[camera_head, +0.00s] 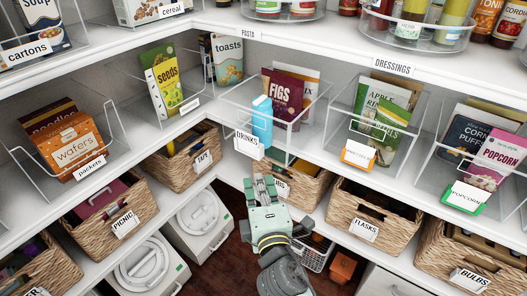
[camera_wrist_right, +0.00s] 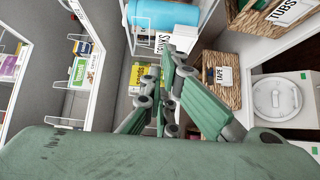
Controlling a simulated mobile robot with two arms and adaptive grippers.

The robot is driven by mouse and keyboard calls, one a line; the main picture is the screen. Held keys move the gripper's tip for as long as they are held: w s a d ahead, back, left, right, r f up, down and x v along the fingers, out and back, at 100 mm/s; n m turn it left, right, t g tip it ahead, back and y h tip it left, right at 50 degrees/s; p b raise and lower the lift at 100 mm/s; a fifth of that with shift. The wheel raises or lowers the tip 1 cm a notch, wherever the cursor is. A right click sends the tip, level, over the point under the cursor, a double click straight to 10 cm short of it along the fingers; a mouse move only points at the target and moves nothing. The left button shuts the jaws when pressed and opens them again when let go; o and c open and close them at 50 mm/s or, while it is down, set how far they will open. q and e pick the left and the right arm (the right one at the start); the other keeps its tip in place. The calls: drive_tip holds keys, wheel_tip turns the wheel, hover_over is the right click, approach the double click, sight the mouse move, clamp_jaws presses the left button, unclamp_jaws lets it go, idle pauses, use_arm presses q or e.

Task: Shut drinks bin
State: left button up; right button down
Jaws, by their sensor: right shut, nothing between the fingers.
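The drinks bin is a clear open bin (camera_head: 281,138) on the middle shelf near the inner corner, with a white "DRINKS" label (camera_head: 247,145) on its front. Its front appears to stick out past the shelf edge. My right gripper (camera_head: 264,183) is shut and empty, just below the bin's front in the head view. In the right wrist view the fingertips (camera_wrist_right: 172,60) are close to the label (camera_wrist_right: 163,43); contact cannot be told. My left gripper is out of view.
Wicker baskets stand below, including the "TAPE" basket (camera_head: 187,158) and the "FLASKS" basket (camera_head: 366,214). A clear bin of green pouches (camera_head: 386,132) stands to the right. A seeds packet (camera_head: 162,82) stands to the left.

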approach(261, 150)
drive_tip(key=w+a+r, duration=0.3)
drive_tip(key=a, duration=0.1)
drive_tip(key=w+d, duration=0.1)
drive_tip(key=w+d+p, duration=0.1)
drive_tip(key=shift+w+r, duration=0.1)
drive_tip(key=shift+w, duration=0.25)
drive_tip(key=shift+w+d, duration=0.25)
drive_tip(key=shift+w, duration=0.05)
drive_tip(key=shift+w+d, duration=0.35)
drive_tip(key=shift+w, duration=0.05)
drive_tip(key=w+d, duration=0.2)
drive_tip(key=w, duration=0.1)
drive_tip(key=w+d+b, duration=0.1)
drive_tip(key=w+d, duration=0.2)
drive_tip(key=w, duration=0.1)
drive_tip(key=w+d+b, duration=0.1)
drive_tip(key=w+d, duration=0.2)
drive_tip(key=w, duration=0.1)
drive_tip(key=shift+w+d+r, duration=0.15)
drive_tip(key=shift+r, duration=0.1)
drive_tip(key=shift+d, duration=0.1)
